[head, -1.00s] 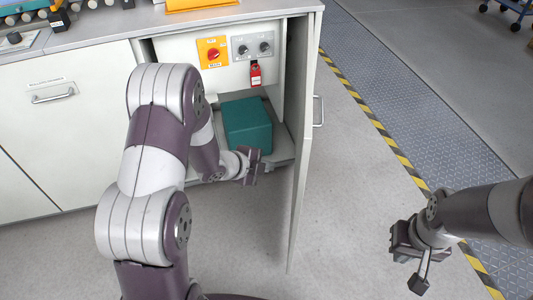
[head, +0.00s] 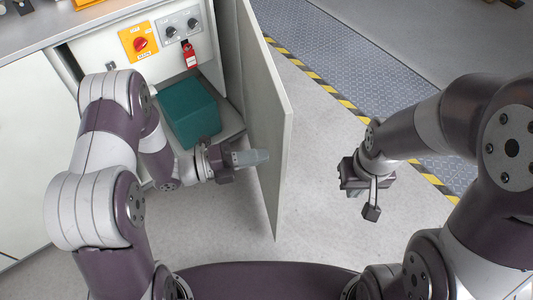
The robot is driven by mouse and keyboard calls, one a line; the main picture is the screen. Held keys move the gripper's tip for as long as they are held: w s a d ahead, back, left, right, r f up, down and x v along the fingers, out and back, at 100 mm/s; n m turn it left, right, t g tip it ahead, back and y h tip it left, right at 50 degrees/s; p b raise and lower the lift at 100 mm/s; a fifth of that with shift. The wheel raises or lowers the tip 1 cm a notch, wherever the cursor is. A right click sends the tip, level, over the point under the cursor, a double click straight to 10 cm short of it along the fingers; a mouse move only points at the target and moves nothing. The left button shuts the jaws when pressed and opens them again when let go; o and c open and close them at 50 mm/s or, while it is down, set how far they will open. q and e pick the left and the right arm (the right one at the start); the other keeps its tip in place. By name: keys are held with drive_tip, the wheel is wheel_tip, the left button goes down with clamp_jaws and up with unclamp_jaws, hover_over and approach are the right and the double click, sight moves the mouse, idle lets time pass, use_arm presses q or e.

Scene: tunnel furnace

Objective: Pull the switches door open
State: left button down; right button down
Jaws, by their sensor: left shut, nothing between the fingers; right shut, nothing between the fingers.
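The switches door (head: 262,110) stands open at the right side of the cabinet, its inner face towards me. Its handle is hidden on the far side. Inside the cabinet are an orange panel with a red rotary switch (head: 139,43), a grey panel with two knobs (head: 181,25) and a red tag (head: 190,57). My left gripper (head: 255,157) is shut and empty, in front of the door's inner face; I cannot tell whether it touches. My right gripper (head: 368,195) is shut and empty over the floor, right of the door and apart from it.
A teal box (head: 188,112) sits low inside the cabinet, behind my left forearm. A grey worktop (head: 50,28) runs above the cabinet. Right of the door the floor (head: 315,150) is clear up to a yellow-black stripe (head: 345,103) and a metal walkway (head: 350,60).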

use_arm(q)
drive_tip(key=shift+x, duration=1.35)
